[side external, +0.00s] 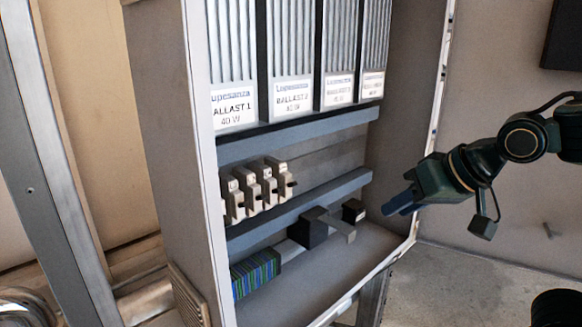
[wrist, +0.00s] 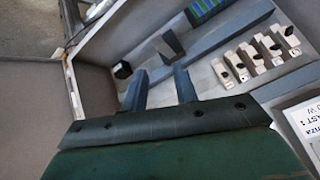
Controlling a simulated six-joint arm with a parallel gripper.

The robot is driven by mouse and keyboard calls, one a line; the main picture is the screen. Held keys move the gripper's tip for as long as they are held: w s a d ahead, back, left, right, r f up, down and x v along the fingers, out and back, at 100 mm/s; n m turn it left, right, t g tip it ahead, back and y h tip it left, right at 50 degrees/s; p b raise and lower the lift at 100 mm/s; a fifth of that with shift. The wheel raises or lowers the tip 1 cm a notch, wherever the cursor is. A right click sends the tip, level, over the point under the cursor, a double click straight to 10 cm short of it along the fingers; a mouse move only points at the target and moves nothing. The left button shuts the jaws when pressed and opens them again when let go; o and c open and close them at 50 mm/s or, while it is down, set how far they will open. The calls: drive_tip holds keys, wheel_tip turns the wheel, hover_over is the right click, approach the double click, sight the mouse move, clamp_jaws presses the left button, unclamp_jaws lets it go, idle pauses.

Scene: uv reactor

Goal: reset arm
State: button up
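My gripper (side external: 399,203) is in the side external view at the right, in front of the open side of the cabinet (side external: 166,130). It points left toward the cabinet's lower part and touches nothing that I can see. In the wrist view, the two fingers of my gripper (wrist: 160,75) stand apart with nothing held between them. The gripper is open and empty.
Inside the cabinet are a row of pale breakers (side external: 259,188), a striped terminal block (side external: 256,274), a dark block (side external: 308,228) and a small black box (side external: 353,211). Ballasts (side external: 292,95) hang above. The cabinet's right edge (side external: 437,95) is close to my gripper.

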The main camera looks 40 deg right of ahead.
drive_tip(key=s+d+f+n+g, duration=0.1)
drive_tip(key=s+n, duration=0.3)
drive_tip(key=s, duration=0.4)
drive_tip(key=shift+s+d+f+n+g, duration=0.25)
drive_tip(key=shift+d+n+g, duration=0.1)
drive_tip(key=shift+g, duration=0.55)
